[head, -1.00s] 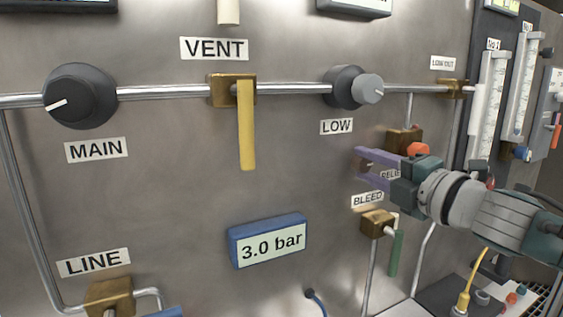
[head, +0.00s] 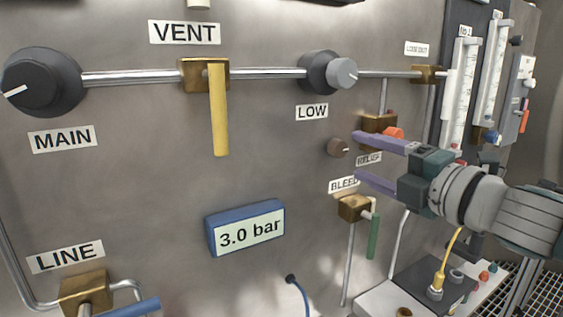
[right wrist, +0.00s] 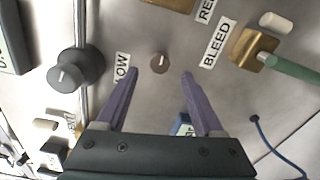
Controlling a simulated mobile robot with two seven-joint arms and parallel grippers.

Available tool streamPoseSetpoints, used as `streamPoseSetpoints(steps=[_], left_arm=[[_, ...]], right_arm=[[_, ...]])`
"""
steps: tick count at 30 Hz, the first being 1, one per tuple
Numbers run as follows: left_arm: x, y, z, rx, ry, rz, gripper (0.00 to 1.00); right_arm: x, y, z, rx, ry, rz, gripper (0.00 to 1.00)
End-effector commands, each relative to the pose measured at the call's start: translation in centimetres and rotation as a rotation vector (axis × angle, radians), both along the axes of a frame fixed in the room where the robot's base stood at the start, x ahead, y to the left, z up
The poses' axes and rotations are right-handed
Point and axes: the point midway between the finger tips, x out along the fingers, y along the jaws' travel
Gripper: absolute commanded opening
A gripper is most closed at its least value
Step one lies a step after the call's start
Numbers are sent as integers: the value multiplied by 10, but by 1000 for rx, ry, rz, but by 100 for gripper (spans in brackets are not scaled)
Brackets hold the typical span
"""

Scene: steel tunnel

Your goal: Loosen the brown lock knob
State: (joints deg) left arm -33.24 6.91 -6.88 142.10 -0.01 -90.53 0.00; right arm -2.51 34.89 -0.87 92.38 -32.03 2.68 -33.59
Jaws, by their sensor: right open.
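The small round brown lock knob (head: 338,147) sits on the steel panel below the LOW knob (head: 342,73) and left of the RELIEF label. It also shows in the right wrist view (right wrist: 160,63), with a light mark on its face. My right gripper (head: 357,156) is open and empty, its two purple fingers pointing at the panel just right of the knob in the head view. In the right wrist view the knob appears between the fingertips (right wrist: 160,73), ahead of them and apart from both. My left gripper is not in view.
The RELIEF valve's brass block (head: 380,124) with an orange part is close above my right fingers. The BLEED valve (head: 354,208) with a green handle is below. The yellow VENT handle (head: 219,110) and the blue 3.0 bar display (head: 245,228) are left.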

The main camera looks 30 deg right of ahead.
Motion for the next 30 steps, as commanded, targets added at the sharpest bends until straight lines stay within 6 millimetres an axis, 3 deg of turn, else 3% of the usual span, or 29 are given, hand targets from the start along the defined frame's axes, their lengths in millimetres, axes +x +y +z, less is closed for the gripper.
streamPoseSetpoints(steps=[3, 10, 30], left_arm=[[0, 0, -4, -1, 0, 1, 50], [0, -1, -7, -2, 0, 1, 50], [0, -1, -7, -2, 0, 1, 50]], right_arm=[[-20, -1, -2, 0, 2, 1, 69], [-43, -3, -1, 1, 1, 0, 69], [-48, -3, -3, 31, 10, -19, 69]])
